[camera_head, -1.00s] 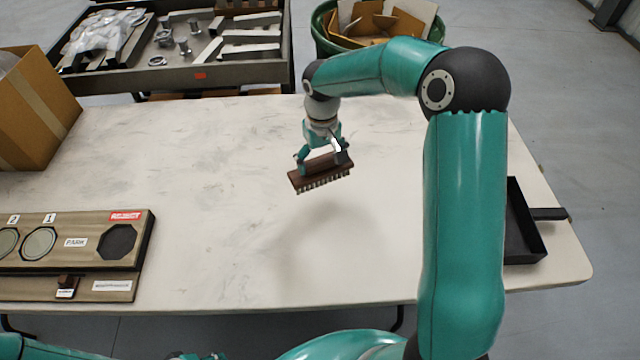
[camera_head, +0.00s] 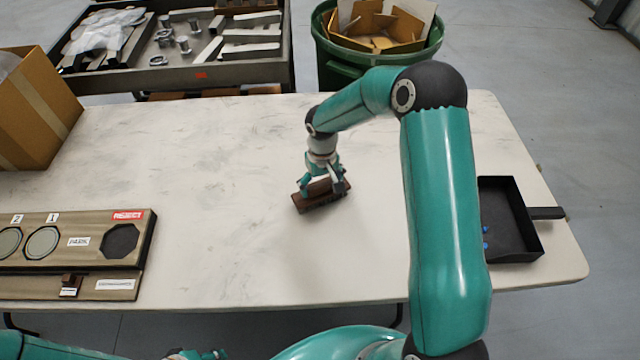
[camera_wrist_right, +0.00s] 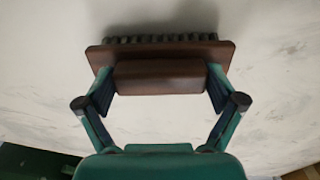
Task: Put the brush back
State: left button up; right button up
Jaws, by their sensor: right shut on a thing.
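The brush (camera_head: 321,197) is a brown wooden block with a raised grip and dark bristles. My right gripper (camera_head: 322,187) is shut on the raised grip and holds the brush over the middle of the white table, low; whether it touches the table I cannot tell. In the right wrist view the brush (camera_wrist_right: 160,74) sits between the two fingers, with its bristles on the far side. My left arm shows at the bottom left; part of its gripper (camera_head: 196,354) shows at the bottom edge, its fingers not clear.
A wooden board (camera_head: 80,268) with round recesses and labels lies at the left. A black dustpan-like tray (camera_head: 512,250) with blue bits lies at the right. A cardboard box (camera_head: 38,110) stands back left. A green bin (camera_head: 352,72) and metal parts cart (camera_head: 200,76) stand behind.

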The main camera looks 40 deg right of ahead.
aim_at(322, 184)
jog(key=shift+f, duration=0.15)
jog(key=o, duration=0.7)
jog(key=shift+r, duration=0.3)
jog(key=shift+w+r, duration=0.1)
jog(key=shift+r, duration=0.25)
notch_tip(322, 184, up, 11)
jog(key=shift+r+b, duration=0.1)
jog(key=shift+b, duration=0.85)
